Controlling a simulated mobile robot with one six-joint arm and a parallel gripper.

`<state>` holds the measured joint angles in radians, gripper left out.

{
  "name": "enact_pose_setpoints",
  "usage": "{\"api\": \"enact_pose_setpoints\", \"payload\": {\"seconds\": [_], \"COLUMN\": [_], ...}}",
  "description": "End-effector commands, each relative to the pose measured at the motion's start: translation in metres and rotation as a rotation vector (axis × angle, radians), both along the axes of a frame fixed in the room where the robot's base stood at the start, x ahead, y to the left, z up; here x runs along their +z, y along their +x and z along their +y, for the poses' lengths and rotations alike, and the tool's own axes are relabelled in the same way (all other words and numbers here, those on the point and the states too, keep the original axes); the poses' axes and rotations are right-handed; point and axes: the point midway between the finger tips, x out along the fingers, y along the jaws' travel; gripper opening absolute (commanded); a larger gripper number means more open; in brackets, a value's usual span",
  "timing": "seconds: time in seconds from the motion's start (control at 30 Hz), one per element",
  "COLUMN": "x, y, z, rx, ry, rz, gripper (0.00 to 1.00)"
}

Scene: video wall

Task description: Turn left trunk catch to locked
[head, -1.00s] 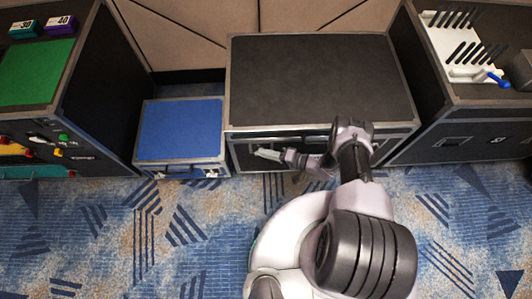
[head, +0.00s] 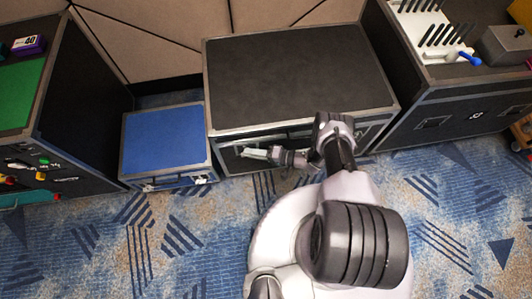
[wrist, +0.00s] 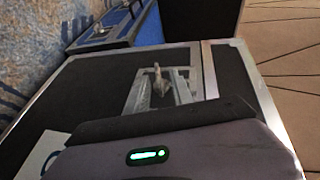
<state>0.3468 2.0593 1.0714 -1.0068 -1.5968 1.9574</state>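The black trunk (head: 300,80) with grey metal edging stands in the middle of the head view. In the wrist view, a silver catch (wrist: 158,84) with a small upright lever sits in a metal frame on the trunk's dark front (wrist: 105,90). I cannot tell whether it is locked. In the head view, my gripper (head: 276,155) is low at the trunk's front, left of my arm, and small. In the wrist view, its dark body with a green light fills the bottom, just short of the catch, with no clear contact. Its fingers are not distinguishable.
A smaller blue-topped case (head: 165,138) stands left of the trunk; its front also shows in the wrist view (wrist: 125,25). A green-topped black case (head: 70,100) is farther left. Another black case (head: 450,100) with a white rack stands right.

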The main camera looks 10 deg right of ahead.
Motion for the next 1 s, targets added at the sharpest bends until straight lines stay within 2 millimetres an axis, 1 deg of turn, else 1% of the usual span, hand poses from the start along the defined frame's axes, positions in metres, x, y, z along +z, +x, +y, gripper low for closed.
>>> {"api": "enact_pose_setpoints", "payload": {"seconds": [0.13,0.27,0.37,0.5,0.6,0.7,0.83,1.0], "x": [0.002,0.009,0.017,0.027,0.033,0.037,0.040,0.040], "y": [-0.002,-0.013,-0.025,-0.044,-0.056,-0.064,-0.070,-0.072], "z": [-0.007,-0.029,-0.056,-0.098,-0.123,-0.141,-0.152,-0.154], "rx": [-0.002,-0.007,-0.008,-0.008,-0.006,-0.003,-0.002,0.000], "ry": [-0.001,0.000,0.000,-0.001,0.000,-0.001,0.000,0.000], "rz": [0.001,0.002,0.000,-0.002,-0.002,-0.003,-0.001,-0.001], "gripper": [0.28,0.28,0.28,0.28,0.28,0.28,0.28,0.28]}}
